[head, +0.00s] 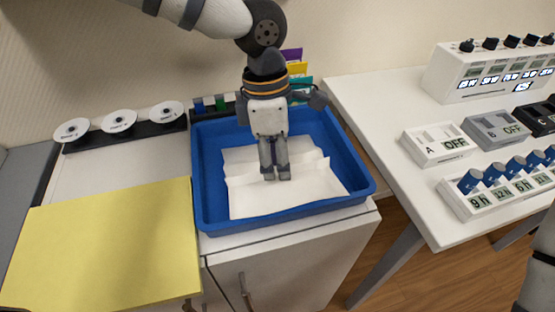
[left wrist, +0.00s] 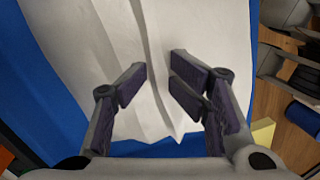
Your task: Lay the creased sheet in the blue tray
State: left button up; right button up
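The creased white sheet (head: 310,192) lies inside the blue tray (head: 290,221), with raised folds across its middle. It looks to be within the tray walls. My left gripper (head: 277,175) points down over the middle of the sheet. In the left wrist view its two fingers (left wrist: 159,72) stand apart, with a fold of the sheet (left wrist: 85,45) running between and beyond them. I see no finger pressed against the paper; whether the tips touch it is unclear. The gripper hides part of the sheet and the tray's far side. My right gripper is out of view.
A yellow panel (head: 105,245) lies left of the tray. White discs (head: 118,121) on a dark strip stand behind it. Coloured files (head: 297,65) stand behind the tray. A white table (head: 385,120) with display boxes (head: 438,145) is at the right, across a gap.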

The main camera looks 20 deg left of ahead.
pick_arm(q)
notch_tip(320, 180, up, 12)
jog(key=w+a, duration=0.1)
jog(key=shift+w+a+f, duration=0.15)
jog(key=shift+a, duration=0.15)
